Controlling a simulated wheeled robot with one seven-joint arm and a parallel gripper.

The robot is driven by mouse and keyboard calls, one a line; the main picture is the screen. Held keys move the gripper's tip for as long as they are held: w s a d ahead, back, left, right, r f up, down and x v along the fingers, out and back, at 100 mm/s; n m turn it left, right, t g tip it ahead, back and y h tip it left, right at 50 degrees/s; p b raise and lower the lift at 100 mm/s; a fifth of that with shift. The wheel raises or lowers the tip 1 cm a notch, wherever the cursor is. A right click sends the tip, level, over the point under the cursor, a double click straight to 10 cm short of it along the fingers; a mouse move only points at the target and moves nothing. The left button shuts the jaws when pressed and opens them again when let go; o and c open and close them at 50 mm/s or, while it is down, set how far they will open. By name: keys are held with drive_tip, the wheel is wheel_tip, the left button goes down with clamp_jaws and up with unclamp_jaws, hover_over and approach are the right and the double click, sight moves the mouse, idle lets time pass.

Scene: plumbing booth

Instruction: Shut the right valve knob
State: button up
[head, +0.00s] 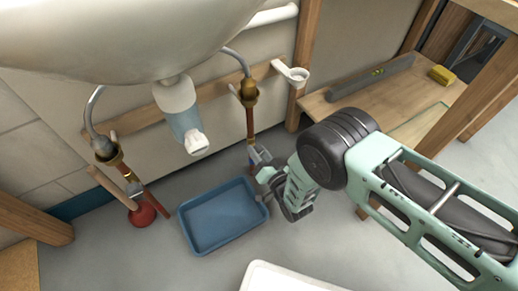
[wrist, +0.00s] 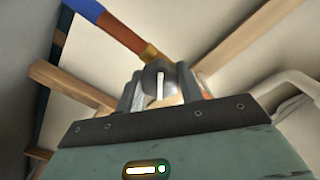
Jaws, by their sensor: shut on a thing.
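The right valve knob (head: 258,156) is a small grey piece low on the right copper pipe (head: 250,125), partly hidden by my gripper. My gripper (head: 264,171) reaches it from the right, by the wall. In the wrist view, my gripper (wrist: 162,90) has a finger on each side of the grey, rounded valve part (wrist: 157,76) and is shut on it. A light stripe shows on its front. The brass and copper pipe (wrist: 130,37), with a blue section, runs up and left from it. The knob's exact angle is hard to tell.
A blue tray (head: 187,227) lies on the floor just left of my gripper. The left valve (head: 134,190) and a red plunger (head: 142,214) are farther left. The white sink (head: 120,35) overhangs above. A wooden shelf (head: 325,112) stands to the right.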

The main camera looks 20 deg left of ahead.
drive_tip(key=m, duration=0.4)
drive_tip(key=shift+m+p, duration=0.3)
drive_tip(key=shift+p, duration=0.1)
drive_tip(key=shift+m, duration=1.5)
drive_tip(key=shift+s, duration=0.1)
drive_tip(key=o, duration=1)
